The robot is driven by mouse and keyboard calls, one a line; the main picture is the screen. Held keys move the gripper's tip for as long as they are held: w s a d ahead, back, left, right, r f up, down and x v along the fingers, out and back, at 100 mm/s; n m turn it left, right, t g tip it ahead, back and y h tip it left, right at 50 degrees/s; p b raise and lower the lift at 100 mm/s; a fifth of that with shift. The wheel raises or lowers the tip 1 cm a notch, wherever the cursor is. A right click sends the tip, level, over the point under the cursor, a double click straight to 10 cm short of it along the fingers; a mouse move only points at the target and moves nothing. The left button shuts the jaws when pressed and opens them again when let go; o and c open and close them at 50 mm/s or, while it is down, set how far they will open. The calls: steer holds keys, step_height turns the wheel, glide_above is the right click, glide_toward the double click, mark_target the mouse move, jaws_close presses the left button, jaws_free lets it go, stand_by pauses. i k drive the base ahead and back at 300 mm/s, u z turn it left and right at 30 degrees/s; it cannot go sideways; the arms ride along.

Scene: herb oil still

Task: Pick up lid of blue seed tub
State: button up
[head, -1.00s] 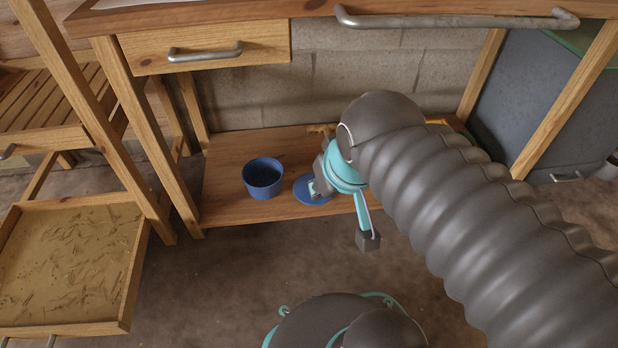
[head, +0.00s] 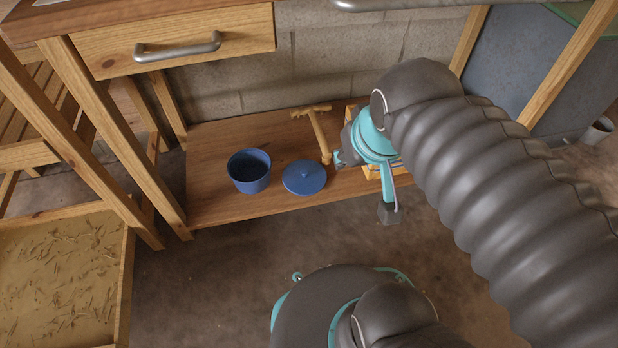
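The blue seed tub (head: 250,182) stands open on the low wooden shelf, with dark contents inside. Its round blue lid (head: 304,178) lies flat on the shelf just right of the tub, knob up and apart from it. My gripper (head: 362,185) is right of the lid, near the shelf's front edge, and does not touch the lid. One finger points toward the lid and the other hangs in front of the shelf edge. The fingers are spread wide, and nothing shows between them.
A wooden hammer-shaped tool (head: 316,130) lies behind the lid. A yellowish crate (head: 372,170) is partly hidden behind my gripper. The low shelf (head: 225,140) sits under a bench with a drawer (head: 170,45). A sandy tray (head: 65,275) is at left.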

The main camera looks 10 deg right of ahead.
mark_target(303, 176)
steer(key=z, duration=1)
steer(key=k, duration=1.3)
steer(key=z, duration=1.2)
steer(key=i, duration=0.7)
steer(key=u, duration=0.4)
steer(key=i, duration=0.75)
steer(key=u, duration=1.15)
steer(key=i, duration=0.3)
steer(key=u, duration=0.2)
